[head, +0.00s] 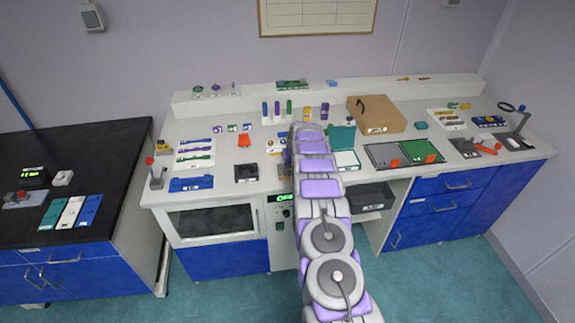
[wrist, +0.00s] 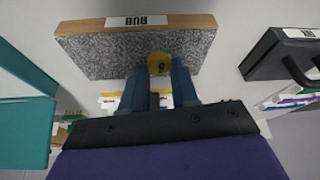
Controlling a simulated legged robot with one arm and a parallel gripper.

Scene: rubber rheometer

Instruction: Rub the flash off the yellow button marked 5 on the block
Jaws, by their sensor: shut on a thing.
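In the wrist view my gripper (wrist: 165,72) has its two blue fingers shut on a small round yellow button (wrist: 159,62). The button's face shows a small dark mark that I cannot read for sure. Just beyond the fingertips is the block (wrist: 110,55), with a speckled grey face, a wooden edge and a white label reading RUB, upside down. The button overlaps the grey face in the picture; I cannot tell whether it touches. Any flash on the button is too small to see. In the head view my arm hides the gripper and button.
A teal open box (head: 343,139) stands right of my arm and shows at left in the wrist view (wrist: 22,110). A black box (wrist: 280,62) lies at right there. A cardboard box (head: 376,115) and trays (head: 388,155) stand farther right on the bench.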

